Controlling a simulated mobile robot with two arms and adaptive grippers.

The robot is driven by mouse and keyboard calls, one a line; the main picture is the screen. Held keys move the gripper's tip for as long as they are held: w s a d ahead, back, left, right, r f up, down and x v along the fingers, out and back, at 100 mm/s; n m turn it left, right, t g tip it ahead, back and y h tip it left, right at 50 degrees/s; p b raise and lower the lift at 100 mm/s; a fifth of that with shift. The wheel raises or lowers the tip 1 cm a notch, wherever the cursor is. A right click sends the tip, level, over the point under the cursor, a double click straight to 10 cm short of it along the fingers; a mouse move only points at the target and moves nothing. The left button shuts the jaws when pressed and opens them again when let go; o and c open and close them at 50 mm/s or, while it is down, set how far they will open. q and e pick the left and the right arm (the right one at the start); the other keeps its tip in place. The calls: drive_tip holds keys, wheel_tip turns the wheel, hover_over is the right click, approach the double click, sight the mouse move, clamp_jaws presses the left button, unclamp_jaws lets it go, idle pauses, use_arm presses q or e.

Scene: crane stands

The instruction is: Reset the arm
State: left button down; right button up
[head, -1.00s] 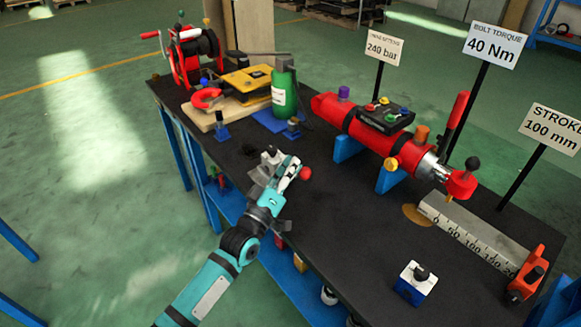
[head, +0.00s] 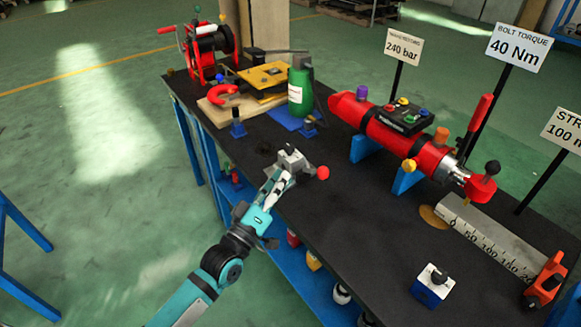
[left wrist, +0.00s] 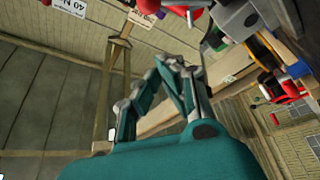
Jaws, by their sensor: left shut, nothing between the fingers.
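My left arm comes in from the bottom left of the head view. Its teal and grey gripper (head: 278,184) is over the front edge of the black bench top (head: 340,225). Its fingers look close together, with nothing seen between them. Just past the fingertips is a small grey block (head: 292,160) with a red ball knob (head: 323,173) beside it. The gripper partly hides the block, and I cannot tell if they touch. In the left wrist view, the linked fingers (left wrist: 168,68) stand up over the teal housing. My right gripper is not in view.
A red cylinder (head: 390,133) on blue supports, a green bottle (head: 301,92) and a red reel (head: 205,50) stand along the back. A ruled grey bar (head: 490,240) and a blue-white block (head: 431,285) are at right. Floor at left is mostly open.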

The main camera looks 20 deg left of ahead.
use_arm(q)
drive_tip(key=s+d+f+m+g+y, duration=0.2)
drive_tip(key=s+f+m+g, duration=0.4)
drive_tip(key=s+f+g, duration=0.45)
drive_tip(key=s+a+f+m+g+y, duration=0.1)
drive_tip(key=s+a+f+g+y, duration=0.2)
drive_tip(key=s, duration=0.6)
drive_tip(key=s+a+f+m+g+y, duration=0.1)
drive_tip(key=s+a+f+m+g, duration=0.25)
drive_tip(key=s, duration=0.55)
wheel_tip(320, 180, down, 24)
drive_tip(key=n+g+p, duration=0.1)
drive_tip(key=n, duration=0.1)
drive_tip(key=s+a+f+g+p, duration=0.1)
drive_tip(key=s+a+f, duration=0.1)
drive_tip(key=s+f, duration=1.4)
drive_tip(key=shift+s+a+f+m, duration=0.2)
drive_tip(key=shift+s+f+m, duration=0.15)
drive_tip(key=shift+s, duration=0.6)
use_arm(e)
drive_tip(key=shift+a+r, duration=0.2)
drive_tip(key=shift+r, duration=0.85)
